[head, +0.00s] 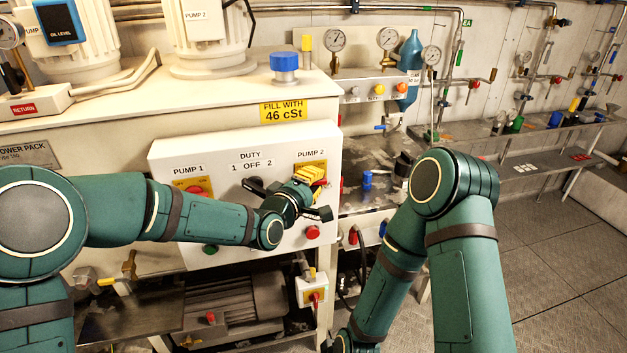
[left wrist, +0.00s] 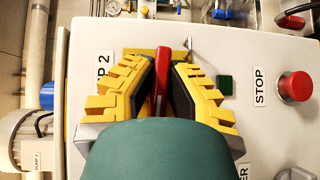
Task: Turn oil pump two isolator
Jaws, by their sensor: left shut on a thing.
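The pump 2 isolator is a red handle (left wrist: 162,82) on a yellow plate, on the white panel under the PUMP 2 label. The yellow plate (head: 314,167) shows in the head view just above my left gripper (head: 316,195). In the left wrist view, my left gripper (left wrist: 162,85) has its yellow-backed, black-padded fingers on either side of the red handle, shut on it. The handle's lower part is hidden by my gripper.
The white control panel (head: 170,160) also carries the pump 1 isolator (head: 194,188), a duty selector partly behind my arm, a green button (head: 210,250) and a red button (head: 313,232). The red stop button (left wrist: 295,86) is close by. A steel bench stands to the right.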

